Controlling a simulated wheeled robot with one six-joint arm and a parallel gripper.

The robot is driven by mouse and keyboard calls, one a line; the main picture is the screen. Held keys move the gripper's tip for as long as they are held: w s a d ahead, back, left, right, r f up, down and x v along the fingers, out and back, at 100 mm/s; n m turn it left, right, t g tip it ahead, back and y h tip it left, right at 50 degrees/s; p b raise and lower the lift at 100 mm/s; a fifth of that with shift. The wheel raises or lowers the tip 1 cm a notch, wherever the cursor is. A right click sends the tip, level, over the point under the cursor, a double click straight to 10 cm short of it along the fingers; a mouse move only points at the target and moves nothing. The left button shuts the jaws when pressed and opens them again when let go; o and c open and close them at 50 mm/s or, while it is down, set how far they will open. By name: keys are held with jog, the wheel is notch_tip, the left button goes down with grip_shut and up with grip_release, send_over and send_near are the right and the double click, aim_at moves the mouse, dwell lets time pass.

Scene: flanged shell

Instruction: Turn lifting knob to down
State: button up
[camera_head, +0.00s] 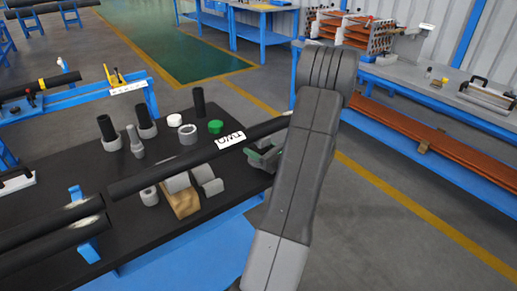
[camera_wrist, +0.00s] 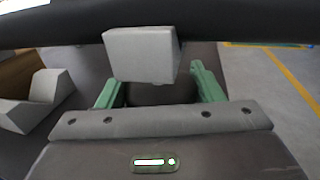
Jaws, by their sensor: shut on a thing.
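My gripper (camera_head: 263,154) is at the right end of the dark table, close under the long black pipe (camera_head: 170,175), partly hidden by my arm. In the wrist view its two green fingers (camera_wrist: 158,88) stand on either side of a dark rounded piece (camera_wrist: 160,95), which appears to be the lifting knob, and are shut on it. A light grey block (camera_wrist: 140,52) sits just beyond the fingers, under the pipe, and covers part of the view. The knob's marks and turn position cannot be read.
Grey saddle blocks (camera_head: 207,180) and a tan block (camera_head: 183,202) are left of my gripper. A green cap (camera_head: 215,126), a white cap (camera_head: 174,120) and dark cylinders (camera_head: 107,128) stand behind the pipe. Floor right of the table is clear.

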jog(key=o, duration=1)
jog(key=shift+c, duration=0.2)
jog(key=b+v, duration=0.1)
jog(key=v, duration=1.3)
jog(key=shift+w+a, duration=0.1)
jog(key=shift+a, duration=0.05)
jog(key=p+x, duration=0.1)
jog(key=x, duration=1.3)
jog(key=shift+d, duration=0.2)
